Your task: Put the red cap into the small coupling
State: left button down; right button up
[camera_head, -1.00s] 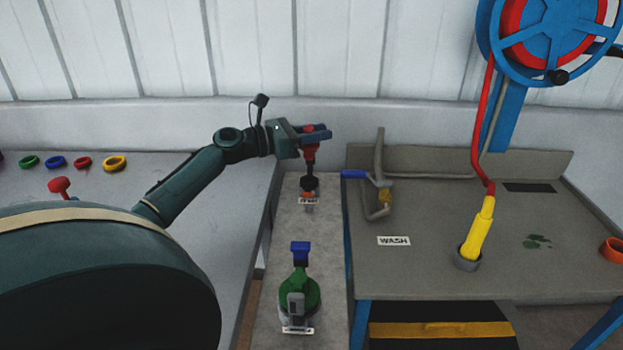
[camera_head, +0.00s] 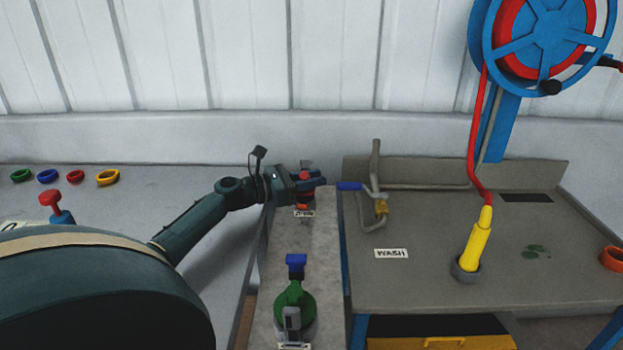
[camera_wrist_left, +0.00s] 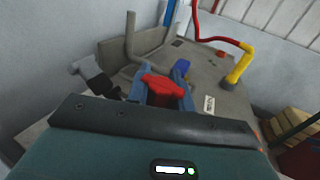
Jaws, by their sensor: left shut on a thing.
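The red cap (camera_wrist_left: 162,86) is held between the blue fingers of my left gripper (camera_wrist_left: 160,92) in the left wrist view. In the head view my left gripper (camera_head: 312,184) is low over the far end of the narrow grey bench, and the red top of the cap (camera_head: 306,167) shows just behind it. The small coupling is at that spot, mostly hidden by the gripper, with a label (camera_head: 304,213) in front of it. I cannot tell how deep the cap sits in the coupling. My right gripper is not in view.
A green fitting with a blue top (camera_head: 295,292) stands nearer on the narrow bench (camera_head: 310,245). To the right is the wash table (camera_head: 430,270) with a blue-handled pipe (camera_head: 350,186) close to my gripper and a yellow nozzle (camera_head: 476,245). Coloured rings (camera_head: 108,177) lie on the left table.

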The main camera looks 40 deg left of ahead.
pick_arm(q)
jog(key=shift+f, duration=0.15)
jog(key=c, duration=1.2)
grip_release()
jog(key=shift+c, duration=0.2)
jog(key=shift+r, duration=0.25)
jog(key=v, duration=1.2)
